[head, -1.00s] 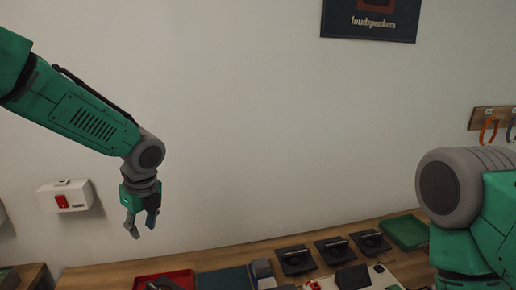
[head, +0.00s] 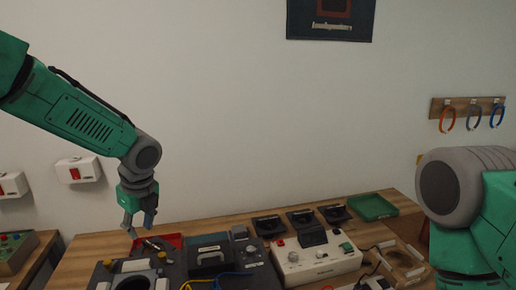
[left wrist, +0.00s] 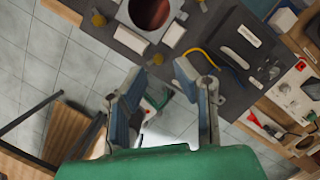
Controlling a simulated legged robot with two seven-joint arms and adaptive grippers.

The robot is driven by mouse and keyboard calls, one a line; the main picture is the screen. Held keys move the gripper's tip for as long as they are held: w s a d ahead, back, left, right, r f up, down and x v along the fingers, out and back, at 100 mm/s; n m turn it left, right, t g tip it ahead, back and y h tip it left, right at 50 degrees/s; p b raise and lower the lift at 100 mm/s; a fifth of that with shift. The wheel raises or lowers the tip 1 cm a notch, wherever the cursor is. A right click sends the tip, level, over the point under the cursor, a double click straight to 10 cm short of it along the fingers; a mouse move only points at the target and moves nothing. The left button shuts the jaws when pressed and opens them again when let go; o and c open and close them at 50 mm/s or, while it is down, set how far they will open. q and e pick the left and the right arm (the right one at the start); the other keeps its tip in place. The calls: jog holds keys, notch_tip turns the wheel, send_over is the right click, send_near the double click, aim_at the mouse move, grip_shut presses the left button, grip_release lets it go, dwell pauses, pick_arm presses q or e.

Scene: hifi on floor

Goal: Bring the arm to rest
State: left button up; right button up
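My left arm comes in from the left in the head view. Its left gripper (head: 140,222) points down in front of the white wall, over the left part of the wooden table. In the left wrist view the left gripper (left wrist: 152,88) has its two fingers spread well apart, with nothing held between them. Grey floor tiles and parts of the workbench show beyond the fingers. My right arm shows only as a grey joint and green links at the right edge of the head view. Its gripper is out of view.
The table (head: 88,250) carries dark devices, a white control box (head: 316,258), a green tray (head: 372,207) and a red tray (head: 165,242). Coloured loops (head: 473,117) hang on a wall rack at right. White boxes (head: 80,170) with red switches are on the wall at left.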

pick_arm(q)
jog(key=s+d+f+n+g+h+b, duration=0.15)
jog(key=s+f+n+b, duration=0.35)
jog(key=f, duration=0.6)
jog(key=s+d+f+n+h+b, duration=0.1)
jog(key=s+d+f+n+b, duration=0.15)
jog(key=s+f, duration=0.7)
jog(key=s+d+f+n+h+b, duration=0.1)
jog(key=s+f+n+b, duration=0.3)
jog(key=f, duration=0.9)
jog(key=s+a+f+n+b, duration=0.2)
jog(key=s+f+n+b, duration=0.3)
jog(key=s+f, duration=0.3)
jog(key=s+a+f+n+y+b, duration=0.1)
jog(key=s+a+f+n+b, duration=0.2)
jog(key=s, duration=0.8)
notch_tip(320, 180, down, 5)
jog(key=n+b, duration=0.2)
jog(key=n, duration=0.2)
jog(key=shift+a+t+b, duration=0.35)
pick_arm(e)
notch_tip(320, 180, down, 22)
jog(key=shift+s, duration=0.15)
pick_arm(q)
jog(key=shift+r, duration=0.1)
